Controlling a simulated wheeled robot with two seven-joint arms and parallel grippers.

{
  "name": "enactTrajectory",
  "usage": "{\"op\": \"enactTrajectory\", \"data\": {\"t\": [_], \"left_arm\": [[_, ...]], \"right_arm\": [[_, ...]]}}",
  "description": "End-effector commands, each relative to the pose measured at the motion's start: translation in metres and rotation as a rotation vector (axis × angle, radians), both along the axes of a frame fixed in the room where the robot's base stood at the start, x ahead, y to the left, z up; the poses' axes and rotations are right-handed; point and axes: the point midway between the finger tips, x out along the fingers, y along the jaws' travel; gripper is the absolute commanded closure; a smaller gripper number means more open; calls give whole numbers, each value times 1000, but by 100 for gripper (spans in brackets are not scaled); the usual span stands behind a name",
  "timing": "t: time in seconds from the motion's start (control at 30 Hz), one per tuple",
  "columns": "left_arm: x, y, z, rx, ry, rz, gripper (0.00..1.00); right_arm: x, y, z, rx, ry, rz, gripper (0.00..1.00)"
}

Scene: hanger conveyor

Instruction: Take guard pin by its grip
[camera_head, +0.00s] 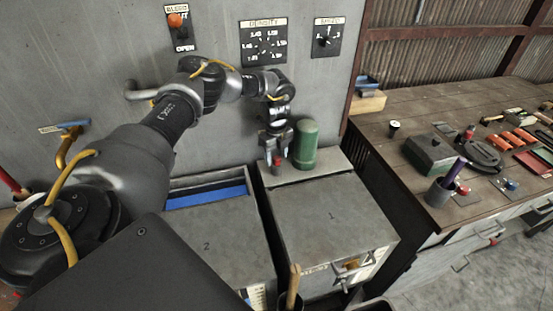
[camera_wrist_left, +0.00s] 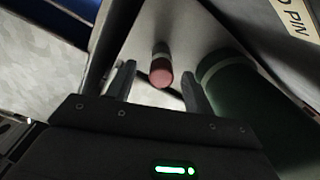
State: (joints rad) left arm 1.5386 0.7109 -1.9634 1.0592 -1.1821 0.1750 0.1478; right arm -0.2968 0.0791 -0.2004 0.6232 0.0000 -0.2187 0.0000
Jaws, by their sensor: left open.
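The guard pin (camera_wrist_left: 161,70) shows in the left wrist view as a short rod with a red, rounded end and a pale shaft. Its red part also shows small in the head view (camera_head: 277,161), at the back left of box 1. My left gripper (camera_wrist_left: 158,88) is open, with one finger on each side of the pin. The pin appears between the fingers with visible gaps on both sides. In the head view my left gripper (camera_head: 274,162) points down over the same spot. My right gripper is not in view.
A green cylinder (camera_head: 306,145) stands close to the right of my left gripper. Box 1 (camera_head: 335,218) and box 2 (camera_head: 212,240) lie in front. A wooden bench (camera_head: 385,150) with several tools is at right. The grey wall panel (camera_head: 330,90) carries dials and a lever.

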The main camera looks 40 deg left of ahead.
Motion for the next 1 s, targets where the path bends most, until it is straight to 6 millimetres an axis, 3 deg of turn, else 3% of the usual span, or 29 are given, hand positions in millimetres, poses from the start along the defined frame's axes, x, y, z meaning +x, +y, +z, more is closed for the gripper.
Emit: {"op": "enactTrajectory", "data": {"t": [0.13, 0.4, 0.77, 1.0], "left_arm": [[0, 0, -14, 1, -1, 1, 48], [0, 1, -17, 1, -1, 2, 49], [1, 0, -17, -1, -2, 2, 96], [1, 0, -16, -1, -2, 2, 97]], "right_arm": [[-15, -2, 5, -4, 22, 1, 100], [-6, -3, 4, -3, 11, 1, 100], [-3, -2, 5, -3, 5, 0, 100], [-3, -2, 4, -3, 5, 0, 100]]}}
